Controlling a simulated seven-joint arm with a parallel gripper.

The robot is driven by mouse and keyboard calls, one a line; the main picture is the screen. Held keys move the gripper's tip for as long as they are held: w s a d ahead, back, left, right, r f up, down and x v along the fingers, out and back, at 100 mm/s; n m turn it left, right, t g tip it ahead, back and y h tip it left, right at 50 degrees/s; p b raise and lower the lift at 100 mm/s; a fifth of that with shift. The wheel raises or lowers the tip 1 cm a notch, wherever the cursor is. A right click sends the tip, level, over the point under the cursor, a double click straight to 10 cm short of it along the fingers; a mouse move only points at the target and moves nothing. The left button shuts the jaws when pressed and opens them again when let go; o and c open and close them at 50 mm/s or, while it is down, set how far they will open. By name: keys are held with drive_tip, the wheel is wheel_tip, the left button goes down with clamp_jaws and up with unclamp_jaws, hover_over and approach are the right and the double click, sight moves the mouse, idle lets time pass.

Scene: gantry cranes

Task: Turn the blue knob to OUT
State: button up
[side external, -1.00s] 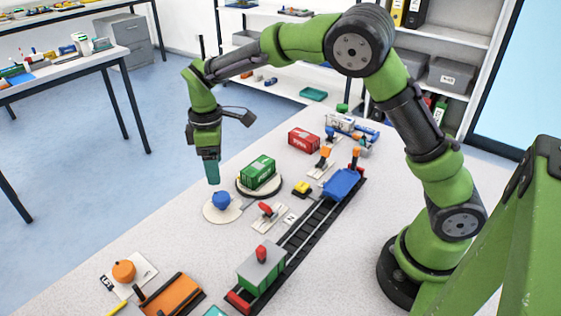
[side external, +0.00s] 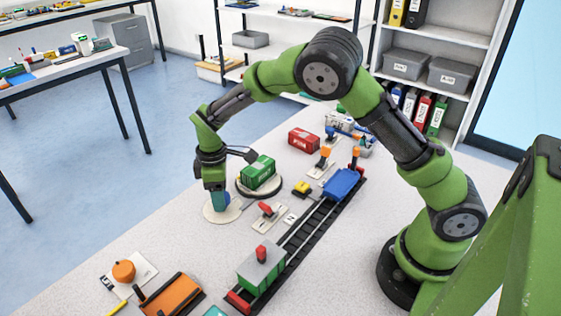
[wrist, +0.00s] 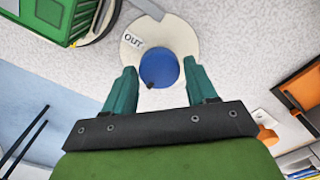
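The blue knob (wrist: 158,67) sits on a round cream base plate (wrist: 186,38). An "OUT" label (wrist: 133,41) is on the plate, up and left of the knob in the wrist view. A small dark mark (wrist: 149,85) shows at the knob's lower edge, pointing away from the label. My gripper (wrist: 161,70) is open, its teal fingers on either side of the knob with gaps showing. In the side view my gripper (side external: 217,203) is down at the knob and hides most of it. Any other label on the plate is hidden.
A green container (side external: 257,172) on a round turntable (side external: 242,190) stands close behind the knob. A small yellow block (side external: 301,188), a red-handled switch (side external: 266,210) and a black track (side external: 304,232) lie to the right.

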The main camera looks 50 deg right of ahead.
drive_tip(key=c, duration=0.7)
drive_tip(key=shift+m, duration=0.3)
drive_tip(key=m, duration=0.3)
drive_tip(key=shift+m, duration=0.3)
drive_tip(key=m, duration=0.4)
drive_tip(key=shift+d, duration=0.1)
drive_tip(key=m, duration=0.9)
drive_tip(key=shift+d+m, duration=0.1)
drive_tip(key=shift+m, duration=0.2)
drive_tip(key=o, duration=1.1)
drive_tip(key=shift+c, duration=0.2)
